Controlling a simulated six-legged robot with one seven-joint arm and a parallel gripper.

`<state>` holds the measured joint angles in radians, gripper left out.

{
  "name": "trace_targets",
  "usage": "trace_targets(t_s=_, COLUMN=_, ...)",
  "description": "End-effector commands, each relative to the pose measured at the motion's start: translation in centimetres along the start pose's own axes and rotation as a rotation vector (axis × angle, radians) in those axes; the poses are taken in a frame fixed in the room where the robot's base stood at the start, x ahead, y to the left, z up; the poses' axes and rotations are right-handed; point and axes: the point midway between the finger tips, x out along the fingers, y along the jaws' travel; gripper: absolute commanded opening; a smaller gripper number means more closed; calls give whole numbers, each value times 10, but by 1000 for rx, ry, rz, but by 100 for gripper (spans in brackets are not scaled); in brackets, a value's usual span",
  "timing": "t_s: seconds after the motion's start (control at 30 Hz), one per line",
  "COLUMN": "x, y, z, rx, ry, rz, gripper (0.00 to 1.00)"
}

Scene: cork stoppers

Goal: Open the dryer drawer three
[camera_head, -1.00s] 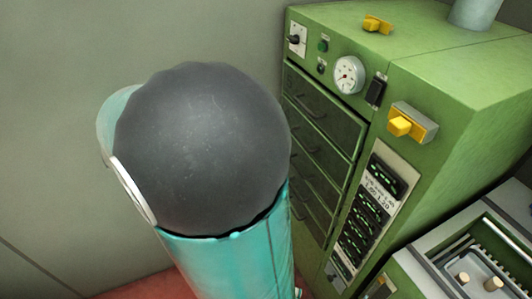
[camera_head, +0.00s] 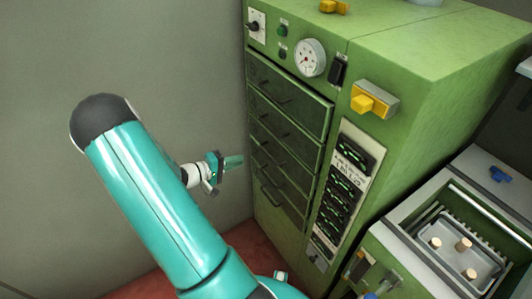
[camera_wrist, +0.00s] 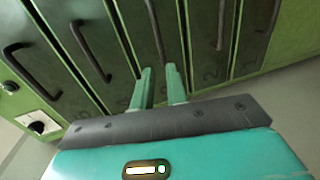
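The green dryer cabinet (camera_head: 400,60) has a stack of dark green drawers (camera_head: 292,125) with bar handles on its front. In the wrist view, the drawers run left to right, with faint numbers 2 and 1 on the two at right. The middle drawer, to the left of number 2, has a dark handle (camera_wrist: 154,28); its number is not readable. The drawers look closed. My gripper (camera_head: 238,161) is left of the drawer fronts. In the wrist view, my gripper's fingers (camera_wrist: 159,70) are apart and point toward the middle handle, with nothing clearly between them.
A gauge (camera_head: 310,57), switches and a yellow knob (camera_head: 370,98) sit on the cabinet front, with a display panel (camera_head: 342,190) below. A plain wall (camera_head: 150,50) stands at left.

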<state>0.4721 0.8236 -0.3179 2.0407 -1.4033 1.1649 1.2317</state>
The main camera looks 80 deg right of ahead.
Motion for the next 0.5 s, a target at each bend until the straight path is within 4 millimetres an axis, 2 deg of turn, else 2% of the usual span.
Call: trace_targets(t_s=0.5, x=97, y=0, z=0, rx=-1, ry=-5, rz=-1, gripper=15)
